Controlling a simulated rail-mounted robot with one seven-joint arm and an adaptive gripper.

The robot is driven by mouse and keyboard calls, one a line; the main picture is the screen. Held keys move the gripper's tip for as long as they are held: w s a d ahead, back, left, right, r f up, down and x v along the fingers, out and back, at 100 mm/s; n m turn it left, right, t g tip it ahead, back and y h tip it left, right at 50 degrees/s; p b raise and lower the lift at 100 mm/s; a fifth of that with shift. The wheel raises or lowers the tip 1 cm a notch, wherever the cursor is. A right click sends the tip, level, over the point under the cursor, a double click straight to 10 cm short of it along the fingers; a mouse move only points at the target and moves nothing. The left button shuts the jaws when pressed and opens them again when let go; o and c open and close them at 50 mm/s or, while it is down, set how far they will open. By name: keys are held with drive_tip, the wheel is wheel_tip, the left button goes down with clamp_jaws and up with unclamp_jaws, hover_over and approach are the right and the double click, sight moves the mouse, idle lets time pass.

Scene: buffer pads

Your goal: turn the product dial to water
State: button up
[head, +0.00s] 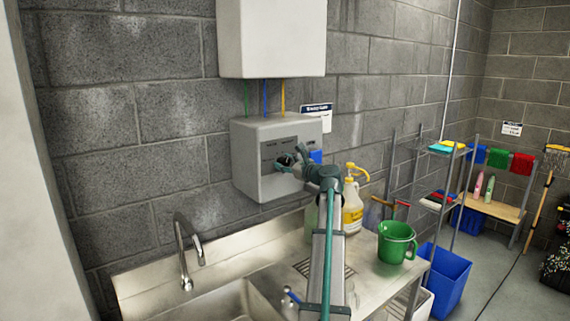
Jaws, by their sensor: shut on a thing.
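The dispenser box (258,170) is pale grey and hangs on the block wall above the steel sink counter. Its front has a dark panel (272,148) with markings too small to read. My gripper (287,161) is at the lower part of this panel, shut on the product dial. The dial is mostly hidden by the fingers, and I cannot tell which setting it points to. My arm reaches up from the bottom of the view, over the counter, to the box.
A larger white box (272,38) hangs above, joined by coloured tubes (265,98). A yellow-labelled jug (352,212) and green pitcher (396,243) stand on the counter right of my arm. The sink tap (187,250) is at left. A blue bin (446,281) stands on the floor.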

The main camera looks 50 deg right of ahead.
drive_tip(key=shift+c, duration=0.8)
drive_tip(key=shift+f+n+b, duration=0.1)
drive_tip(key=shift+n+b, duration=0.2)
drive_tip(key=shift+b, duration=0.2)
drive_tip(key=n+b, duration=0.2)
drive_tip(key=b, duration=0.1)
drive_tip(key=shift+f+n, duration=0.15)
drive_tip(key=shift+n, duration=0.15)
drive_tip(key=n+b, duration=0.6)
drive_tip(key=b, duration=0.1)
drive_tip(key=shift+g, duration=0.4)
drive_tip(key=n+h+b, duration=0.1)
drive_tip(key=n+b, duration=0.4)
drive_tip(key=shift+a+f, duration=0.1)
drive_tip(key=shift+n+b, duration=1.4)
drive_tip(key=shift+b, duration=0.15)
drive_tip(key=shift+r, duration=0.2)
